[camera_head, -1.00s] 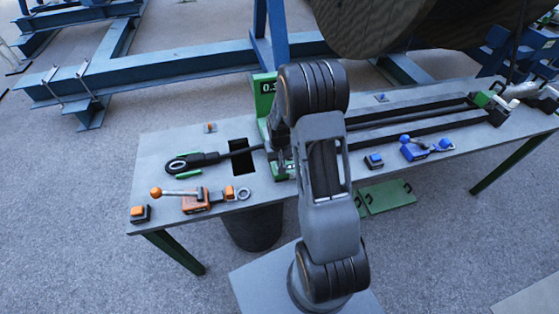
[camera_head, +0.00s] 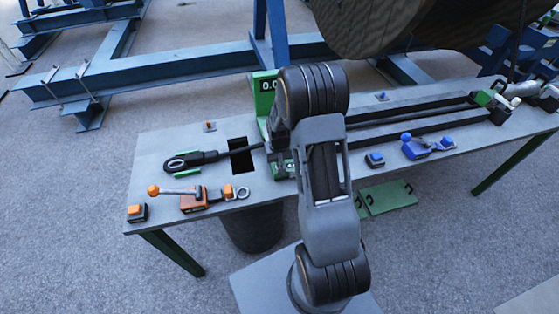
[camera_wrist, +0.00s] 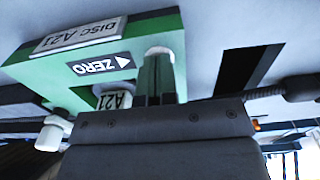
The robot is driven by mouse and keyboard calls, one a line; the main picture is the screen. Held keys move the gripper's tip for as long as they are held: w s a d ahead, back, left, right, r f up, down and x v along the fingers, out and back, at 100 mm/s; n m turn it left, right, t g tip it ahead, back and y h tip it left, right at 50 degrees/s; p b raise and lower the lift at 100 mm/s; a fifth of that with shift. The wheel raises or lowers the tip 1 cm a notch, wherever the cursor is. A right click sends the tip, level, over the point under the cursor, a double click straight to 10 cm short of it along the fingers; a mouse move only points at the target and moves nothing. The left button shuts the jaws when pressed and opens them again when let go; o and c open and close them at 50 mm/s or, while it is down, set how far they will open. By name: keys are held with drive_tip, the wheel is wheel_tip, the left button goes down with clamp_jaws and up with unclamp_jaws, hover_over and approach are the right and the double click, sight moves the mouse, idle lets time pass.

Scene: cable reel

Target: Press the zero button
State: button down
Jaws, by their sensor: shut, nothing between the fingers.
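The green housing (camera_wrist: 40,75) fills the upper left of the wrist view, with a "DISC A21" label and a black "ZERO" label (camera_wrist: 100,65) whose arrow points toward my fingertips. My gripper (camera_wrist: 157,62) is shut and empty, its fingertips at the housing beside that label. A pale rounded shape shows at the tips; the zero button itself cannot be made out and may be covered. In the head view, the green housing (camera_head: 263,88) carries a black display (camera_head: 268,86) that appears to read 0.0, partly cut off by my arm. My gripper is hidden there behind my arm.
The grey table (camera_head: 165,150) holds an orange lever (camera_head: 193,198), an orange button (camera_head: 136,211), a blue lever (camera_head: 418,147), a blue button (camera_head: 375,159) and a cable end (camera_head: 190,161) beside a dark opening. A large cable reel (camera_head: 385,25) hangs close above.

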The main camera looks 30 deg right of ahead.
wheel_tip(320, 180, up, 14)
drive_tip(key=p, duration=0.1)
drive_tip(key=shift+p, duration=0.35)
drive_tip(key=shift+r, duration=0.1)
idle(0.8)
drive_tip(key=s+a+r+n+t, duration=0.1)
drive_tip(key=s+a+r, duration=0.3)
drive_tip(key=s, duration=0.4)
drive_tip(key=s+a+r+n+t, duration=0.1)
drive_tip(key=s+a+r+t, duration=0.2)
drive_tip(key=s+a+r, duration=0.2)
drive_tip(key=s+r, duration=0.2)
drive_tip(key=s, duration=0.1)
drive_tip(key=shift+r, duration=0.3)
drive_tip(key=shift+s, duration=0.1)
